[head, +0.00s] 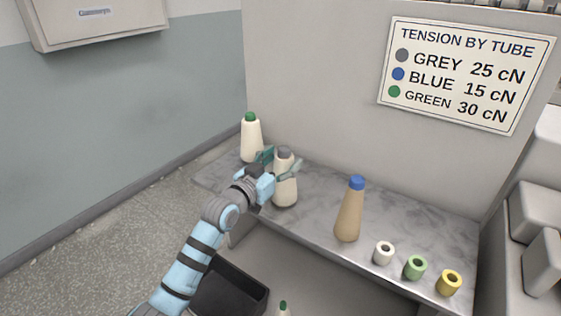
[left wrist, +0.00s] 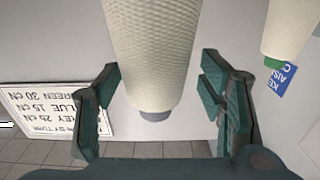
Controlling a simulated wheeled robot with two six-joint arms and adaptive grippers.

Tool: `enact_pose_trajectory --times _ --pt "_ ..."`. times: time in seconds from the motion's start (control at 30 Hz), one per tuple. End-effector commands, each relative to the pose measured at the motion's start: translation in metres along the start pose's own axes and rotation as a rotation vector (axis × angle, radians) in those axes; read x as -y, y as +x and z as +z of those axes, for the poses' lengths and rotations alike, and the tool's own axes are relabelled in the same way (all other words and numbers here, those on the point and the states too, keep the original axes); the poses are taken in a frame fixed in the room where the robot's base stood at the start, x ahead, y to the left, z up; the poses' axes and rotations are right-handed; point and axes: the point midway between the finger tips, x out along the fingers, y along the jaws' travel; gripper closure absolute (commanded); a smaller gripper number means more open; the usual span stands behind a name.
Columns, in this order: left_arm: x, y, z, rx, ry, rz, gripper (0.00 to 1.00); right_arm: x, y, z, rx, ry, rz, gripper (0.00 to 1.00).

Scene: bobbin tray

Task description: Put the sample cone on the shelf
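A cream cone with a grey tip (head: 285,188) stands upright on the marble-patterned shelf (head: 318,205). My left gripper (head: 280,163) is at its upper part, with one finger on each side. In the left wrist view the same cone (left wrist: 152,55) lies between the fingers (left wrist: 160,98), and gaps show on both sides, so the gripper is open. A cream cone with a green tip (head: 251,140) stands behind it to the left. A tan cone with a blue tip (head: 349,215) stands to the right. Which one is the sample cone is not marked. My right gripper is not in view.
White (head: 384,253), green (head: 415,267) and yellow (head: 449,283) bobbins stand at the shelf's right end. A dark bin (head: 232,285) sits below the shelf. Another green-tipped cone (head: 283,309) shows at the bottom edge. A tension sign (head: 465,75) hangs on the panel behind.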

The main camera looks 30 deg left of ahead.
Motion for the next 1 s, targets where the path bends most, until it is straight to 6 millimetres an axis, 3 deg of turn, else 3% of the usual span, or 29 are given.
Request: enact_pose_trajectory --times 0.33,0.7,0.83,1.0 --pt "0.001 -0.01 -0.001 0.001 0.002 -0.001 0.37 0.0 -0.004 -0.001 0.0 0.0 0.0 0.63" --pt "0.0 -0.096 -0.004 0.006 0.006 0.003 0.37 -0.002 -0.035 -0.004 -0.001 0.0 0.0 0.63" --pt "0.001 -0.114 -0.003 0.002 0.004 -0.002 0.37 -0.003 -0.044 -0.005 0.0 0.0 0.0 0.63" --pt "0.0 -0.121 -0.002 -0.001 0.002 0.003 0.37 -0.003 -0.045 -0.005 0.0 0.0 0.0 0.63"
